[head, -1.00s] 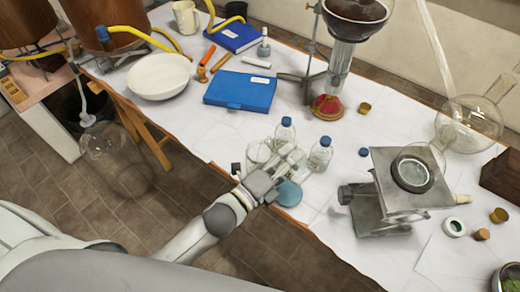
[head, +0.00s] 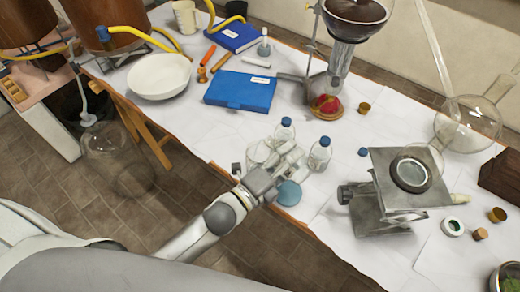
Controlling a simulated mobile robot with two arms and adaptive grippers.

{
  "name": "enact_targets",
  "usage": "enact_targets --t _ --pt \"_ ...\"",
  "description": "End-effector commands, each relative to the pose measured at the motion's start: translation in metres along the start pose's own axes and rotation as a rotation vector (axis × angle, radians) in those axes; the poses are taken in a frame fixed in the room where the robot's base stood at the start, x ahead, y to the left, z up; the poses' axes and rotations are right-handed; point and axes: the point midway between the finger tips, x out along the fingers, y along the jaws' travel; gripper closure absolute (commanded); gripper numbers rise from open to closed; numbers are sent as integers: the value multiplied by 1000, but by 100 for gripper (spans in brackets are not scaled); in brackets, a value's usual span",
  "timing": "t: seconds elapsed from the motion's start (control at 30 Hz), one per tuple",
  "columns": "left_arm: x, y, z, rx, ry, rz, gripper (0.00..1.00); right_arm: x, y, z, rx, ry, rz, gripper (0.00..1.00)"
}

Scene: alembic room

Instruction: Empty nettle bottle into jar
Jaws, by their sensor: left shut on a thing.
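My left gripper (head: 290,156) is low over the front edge of the table, among small glassware. It is shut on a pale or clear thing that its fingers mostly hide; I cannot tell what it is. A clear glass vessel (head: 257,151) stands just left of the fingers. A blue-capped clear bottle (head: 285,131) stands behind them, and another blue-capped bottle (head: 320,154) stands to the right. A round blue disc-like thing (head: 289,193) is below the fingers near the table edge. I cannot read which bottle is nettle. My right gripper is not in view.
A metal lab jack (head: 390,195) stands to the right, with a small loose blue cap (head: 363,152) behind it. A blue case (head: 240,91) and a white bowl (head: 159,76) are farther back. A stand with a glass funnel (head: 341,52) rises behind the bottles.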

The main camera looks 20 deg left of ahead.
Motion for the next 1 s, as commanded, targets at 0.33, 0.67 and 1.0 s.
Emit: enact_targets --t 0.33,0.67,1.0 --pt "0 -2 0 -3 0 -4 79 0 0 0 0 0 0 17" --pt "0 -3 0 -14 0 -4 79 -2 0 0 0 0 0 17" --pt "0 -5 1 -34 0 -3 79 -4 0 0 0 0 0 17"
